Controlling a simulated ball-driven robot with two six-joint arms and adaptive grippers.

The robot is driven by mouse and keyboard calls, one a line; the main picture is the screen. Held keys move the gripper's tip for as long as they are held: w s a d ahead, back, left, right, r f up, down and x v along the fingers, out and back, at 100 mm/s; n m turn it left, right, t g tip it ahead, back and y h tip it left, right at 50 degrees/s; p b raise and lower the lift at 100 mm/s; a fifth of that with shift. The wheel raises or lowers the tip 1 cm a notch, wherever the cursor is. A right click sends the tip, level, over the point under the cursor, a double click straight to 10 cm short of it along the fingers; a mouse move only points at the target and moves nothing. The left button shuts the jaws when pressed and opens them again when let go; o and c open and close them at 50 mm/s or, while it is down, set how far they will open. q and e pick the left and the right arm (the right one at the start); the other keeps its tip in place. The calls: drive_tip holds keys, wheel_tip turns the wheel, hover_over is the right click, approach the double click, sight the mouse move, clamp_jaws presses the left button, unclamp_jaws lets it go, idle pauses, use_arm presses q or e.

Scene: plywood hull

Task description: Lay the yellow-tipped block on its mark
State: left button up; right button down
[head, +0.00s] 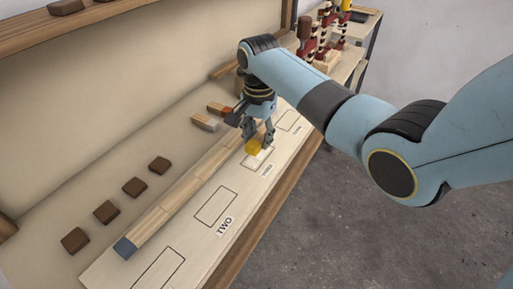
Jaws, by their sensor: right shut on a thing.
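The yellow-tipped block (254,147) is between the fingers of my right gripper (257,136), which is shut on it. Only its yellow end shows clearly; the rest is hidden by the fingers. It is at the outlined rectangle (262,161) beyond the one labelled TWO, covering part of it. I cannot tell whether the block touches the board. My left gripper is not in view.
A long wooden strip with a blue end (124,247) lies along the pale board. An orange-ended block (220,108) and a grey-ended block (205,123) lie behind it. Several dark brown blocks (134,187) sit at left. The rectangle by TWO (216,206) is empty.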

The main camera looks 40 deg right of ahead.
sight(257, 157)
drive_tip(key=shift+w+a+f, duration=0.1)
drive_tip(key=shift+a+f, duration=0.05)
drive_tip(key=shift+f, duration=0.05)
wheel_tip(257, 157, down, 4)
drive_tip(key=shift+r, duration=0.25)
drive_tip(key=shift+f, duration=0.2)
drive_tip(key=c, duration=1)
unclamp_jaws()
drive_tip(key=shift+f, duration=0.1)
wheel_tip(257, 157, up, 12)
drive_tip(key=shift+r, duration=0.15)
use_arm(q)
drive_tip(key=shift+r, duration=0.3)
